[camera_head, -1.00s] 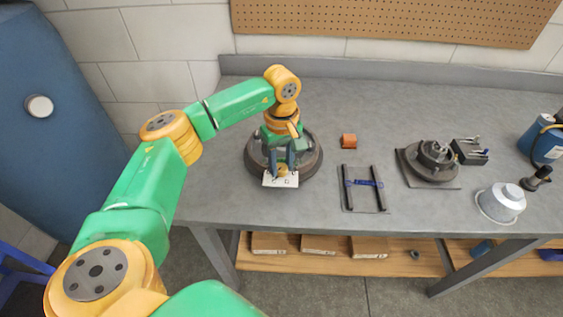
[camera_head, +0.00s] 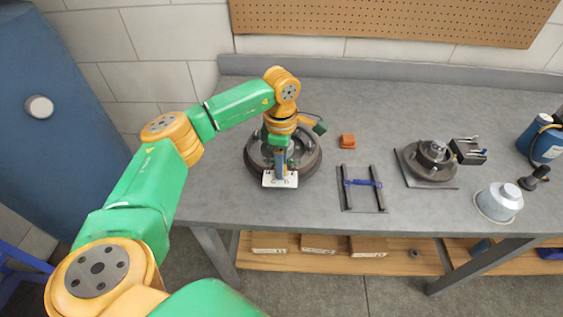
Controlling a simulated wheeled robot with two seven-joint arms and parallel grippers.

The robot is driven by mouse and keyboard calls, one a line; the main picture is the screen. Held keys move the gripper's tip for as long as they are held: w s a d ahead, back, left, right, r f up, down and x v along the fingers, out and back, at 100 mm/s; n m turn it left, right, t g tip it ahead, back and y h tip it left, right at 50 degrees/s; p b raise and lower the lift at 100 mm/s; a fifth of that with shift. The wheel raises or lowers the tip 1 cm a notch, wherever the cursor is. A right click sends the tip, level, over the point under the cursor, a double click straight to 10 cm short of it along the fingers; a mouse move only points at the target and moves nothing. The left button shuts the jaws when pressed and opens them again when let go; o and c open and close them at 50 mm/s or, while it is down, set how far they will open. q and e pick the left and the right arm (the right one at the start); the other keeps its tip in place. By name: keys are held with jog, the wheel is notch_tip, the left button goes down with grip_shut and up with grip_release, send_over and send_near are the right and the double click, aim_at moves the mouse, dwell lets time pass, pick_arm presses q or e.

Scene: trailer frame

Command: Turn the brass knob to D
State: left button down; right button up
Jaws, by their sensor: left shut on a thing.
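The brass knob is hidden behind the fingers of my left gripper (camera_head: 280,171). The gripper points down and is shut on the knob. A white lettered plate (camera_head: 269,181) shows around the fingertips at the front of a dark round base (camera_head: 313,168). The letters are too small to read surely, and I cannot tell where the knob points. My right gripper is not in view.

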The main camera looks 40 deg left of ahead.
pick_arm(q)
jog(key=shift+n, duration=0.9)
jog(key=c, duration=0.5)
grip_release()
jog(key=shift+a, duration=0.1)
jog(key=shift+r, duration=0.3)
notch_tip(320, 180, up, 7)
jog(key=shift+f+b, duration=0.2)
jog(key=shift+b, duration=0.4)
